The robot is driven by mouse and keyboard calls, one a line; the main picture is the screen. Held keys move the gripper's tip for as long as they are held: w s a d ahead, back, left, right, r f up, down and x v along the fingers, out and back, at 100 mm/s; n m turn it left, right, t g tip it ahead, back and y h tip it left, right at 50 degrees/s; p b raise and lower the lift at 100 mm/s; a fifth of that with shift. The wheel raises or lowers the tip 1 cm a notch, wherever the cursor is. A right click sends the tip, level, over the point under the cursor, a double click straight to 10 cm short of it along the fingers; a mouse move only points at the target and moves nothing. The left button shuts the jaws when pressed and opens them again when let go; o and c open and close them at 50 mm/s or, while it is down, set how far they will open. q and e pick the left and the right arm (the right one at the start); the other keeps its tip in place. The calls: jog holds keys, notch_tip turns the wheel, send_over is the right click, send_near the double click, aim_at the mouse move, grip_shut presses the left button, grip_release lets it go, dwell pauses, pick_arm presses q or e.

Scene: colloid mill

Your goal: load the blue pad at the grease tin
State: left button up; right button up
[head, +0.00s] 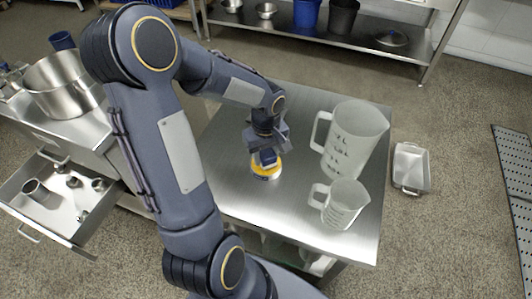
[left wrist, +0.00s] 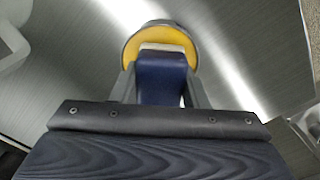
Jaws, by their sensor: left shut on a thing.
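The grease tin (head: 267,174) is a low round tin, yellow inside its rim, on the steel table. It also shows in the left wrist view (left wrist: 131,47), straight ahead of the fingers. My left gripper (head: 266,158) is shut on the blue pad (left wrist: 162,75) and holds it over the tin. The pad's pale front edge (left wrist: 162,47) lies against or just above the yellow; I cannot tell whether they touch. The blue pad also shows between the fingers in the head view (head: 268,156). My right gripper is not in view.
A large measuring jug (head: 355,135) and a smaller jug (head: 343,204) stand right of the tin on the steel table (head: 235,205). An open drawer (head: 50,222) with steel parts is at the left. A metal tray (head: 411,168) lies on the floor at the right.

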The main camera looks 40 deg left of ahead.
aim_at(266, 152)
pick_arm(q)
jog(key=shift+f+b, duration=0.55)
dwell(1.4)
jog(key=shift+r+p, duration=2.75)
jog(key=shift+r, duration=0.85)
